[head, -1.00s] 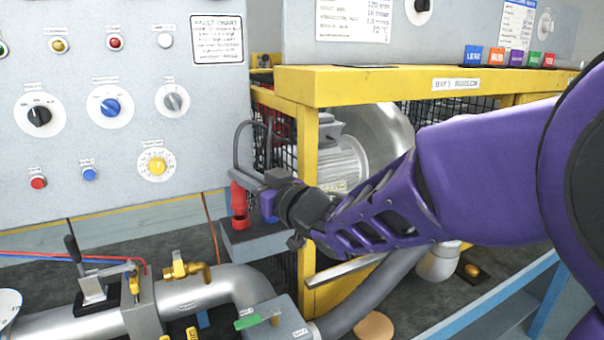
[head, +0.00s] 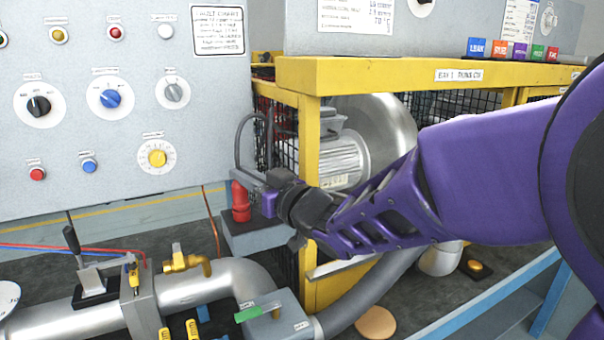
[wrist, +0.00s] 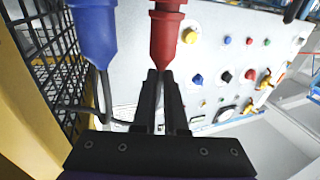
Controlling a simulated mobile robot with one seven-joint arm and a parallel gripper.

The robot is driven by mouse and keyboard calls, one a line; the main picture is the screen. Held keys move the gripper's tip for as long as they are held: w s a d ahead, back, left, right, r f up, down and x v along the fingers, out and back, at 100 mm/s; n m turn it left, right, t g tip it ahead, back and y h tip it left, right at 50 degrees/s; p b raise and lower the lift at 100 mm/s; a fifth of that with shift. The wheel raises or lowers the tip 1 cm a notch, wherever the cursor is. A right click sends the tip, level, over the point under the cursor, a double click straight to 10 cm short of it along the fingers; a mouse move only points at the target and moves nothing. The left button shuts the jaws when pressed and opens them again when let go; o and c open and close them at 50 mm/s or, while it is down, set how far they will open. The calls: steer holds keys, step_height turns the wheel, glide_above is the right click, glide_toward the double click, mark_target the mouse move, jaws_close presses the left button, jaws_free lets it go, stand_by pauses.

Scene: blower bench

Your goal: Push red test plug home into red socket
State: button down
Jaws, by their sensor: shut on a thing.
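The red test plug (wrist: 167,38) shows in the wrist view with its tapered cable end between my fingertips. My gripper (wrist: 161,75) is shut on that end. In the head view my gripper (head: 258,184) reaches in from the right at the top of the red plug. The red socket (head: 241,213) is below, on a grey block, and the plug stands upright in line with it. Plug and socket look joined as one short red column; whether the plug is fully seated I cannot tell. My fingers hide the plug's top.
A blue plug (wrist: 93,32) stands close beside the red one, with a dark cable. A yellow frame post (head: 308,190) and wire mesh are just right of the block. The grey control panel (head: 120,130) is at the left. Pipes and a valve lie below.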

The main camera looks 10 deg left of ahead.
steer(key=shift+f, duration=0.4)
stand_by(0.6)
steer(key=c, duration=0.9)
jaws_free()
